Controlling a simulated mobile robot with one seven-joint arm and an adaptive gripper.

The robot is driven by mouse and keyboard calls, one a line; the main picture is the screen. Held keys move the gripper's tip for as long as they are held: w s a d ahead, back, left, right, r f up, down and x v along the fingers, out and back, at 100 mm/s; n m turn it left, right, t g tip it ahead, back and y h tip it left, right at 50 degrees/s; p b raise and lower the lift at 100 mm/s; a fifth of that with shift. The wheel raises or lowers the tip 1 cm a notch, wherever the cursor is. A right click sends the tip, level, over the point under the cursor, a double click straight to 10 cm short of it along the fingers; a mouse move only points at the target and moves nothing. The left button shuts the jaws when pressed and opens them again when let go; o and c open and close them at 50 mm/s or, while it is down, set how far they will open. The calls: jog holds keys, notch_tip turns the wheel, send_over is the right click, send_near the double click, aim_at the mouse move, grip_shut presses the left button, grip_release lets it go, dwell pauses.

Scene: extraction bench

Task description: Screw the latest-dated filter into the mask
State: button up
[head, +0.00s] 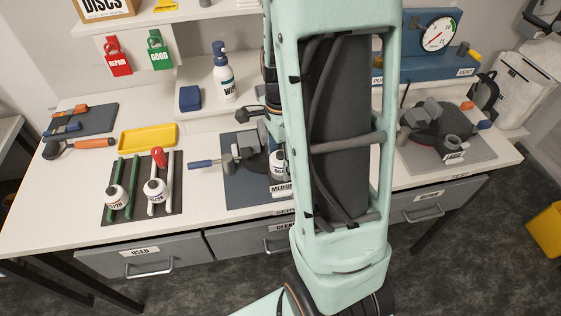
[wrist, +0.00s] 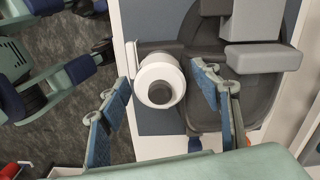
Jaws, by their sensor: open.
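A dark mask with grey fittings (head: 247,153) lies on the blue mat of the middle station. It also shows at the upper right of the wrist view (wrist: 232,75). A white canister with a dark round centre (wrist: 161,84) stands beside the mask, between my fingers; whether it is joined to the mask I cannot tell. It shows partly behind my arm in the head view (head: 278,164). My gripper (wrist: 160,72) is open, a blue-padded finger on each side with gaps. Two white dated filters (head: 116,197) (head: 154,190) stand on a rack at left; their dates are hard to read.
A second mask (head: 437,130) lies on a grey mat at right. A yellow tray (head: 148,137), an orange-handled tool (head: 80,143), a spray bottle (head: 223,76) and a blue block (head: 190,98) are around the bench. My arm hides the bench middle.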

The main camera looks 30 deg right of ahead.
jog(key=shift+f+n+b, duration=0.1)
jog(key=shift+n+b, duration=0.45)
jog(key=shift+n, duration=0.65)
jog(key=n+b, duration=0.1)
jog(key=n, duration=0.3)
jog(key=shift+n, duration=0.4)
jog(key=n+b, duration=0.2)
jog(key=n, duration=0.4)
jog(key=shift+n, duration=0.4)
jog(key=n, duration=0.6)
jog(key=shift+n+b, duration=0.35)
jog(key=shift+n, duration=0.05)
jog(key=n, duration=0.6)
jog(key=shift+n, duration=0.4)
jog(key=shift+c, duration=0.5)
